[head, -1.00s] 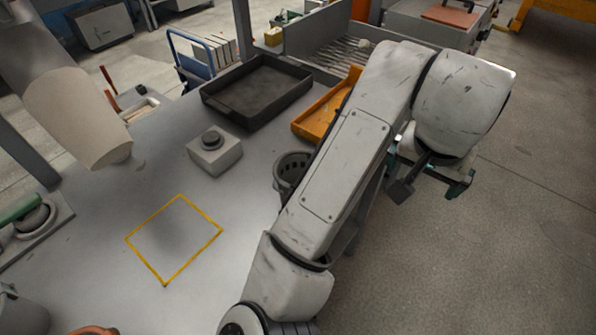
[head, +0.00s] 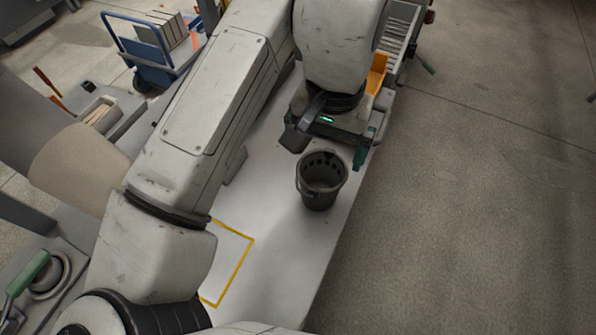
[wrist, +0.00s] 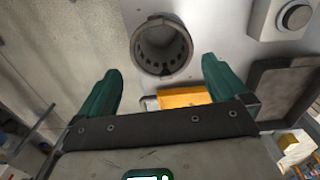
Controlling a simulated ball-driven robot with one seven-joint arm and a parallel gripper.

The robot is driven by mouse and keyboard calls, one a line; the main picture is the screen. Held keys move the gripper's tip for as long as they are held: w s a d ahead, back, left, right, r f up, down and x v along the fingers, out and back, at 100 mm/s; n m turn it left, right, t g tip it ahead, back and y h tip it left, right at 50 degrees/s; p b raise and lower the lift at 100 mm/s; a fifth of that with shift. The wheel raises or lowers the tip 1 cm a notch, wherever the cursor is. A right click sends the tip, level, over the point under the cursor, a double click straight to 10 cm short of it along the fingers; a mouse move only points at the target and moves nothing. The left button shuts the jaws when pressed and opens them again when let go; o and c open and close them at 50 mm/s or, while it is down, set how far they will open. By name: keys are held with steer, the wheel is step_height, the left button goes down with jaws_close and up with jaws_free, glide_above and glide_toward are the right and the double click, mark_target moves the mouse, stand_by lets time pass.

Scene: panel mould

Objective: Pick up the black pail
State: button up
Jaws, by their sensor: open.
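The black pail (head: 321,182) stands upright on the grey table (head: 283,232), near its right edge in the head view. It is dark, with a row of holes below its rim. In the wrist view the pail (wrist: 161,47) shows from above, beyond the fingertips and roughly midway between them. My gripper (head: 330,146) is over the table just behind the pail in the head view. In the wrist view its two green fingers (wrist: 160,75) are spread apart with nothing between them. The gripper appears apart from the pail.
An orange tray (head: 376,75) lies behind my gripper, partly hidden. In the wrist view a grey box with a round button (wrist: 285,15) and a dark tray (wrist: 284,88) are to the right. A yellow outline (head: 238,262) marks the table. Open floor (head: 480,200) lies right of the table.

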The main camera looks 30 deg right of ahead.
steer(key=p, duration=0.1)
glide_above(321, 178)
steer(key=s+a, duration=0.2)
steer(key=s, duration=0.1)
steer(key=shift+w+f, duration=0.15)
steer(key=shift+f, duration=2.55)
steer(key=shift+w+f, duration=0.1)
steer(key=shift+f, duration=2.55)
steer(key=shift+c, duration=0.3)
steer(key=c, duration=0.8)
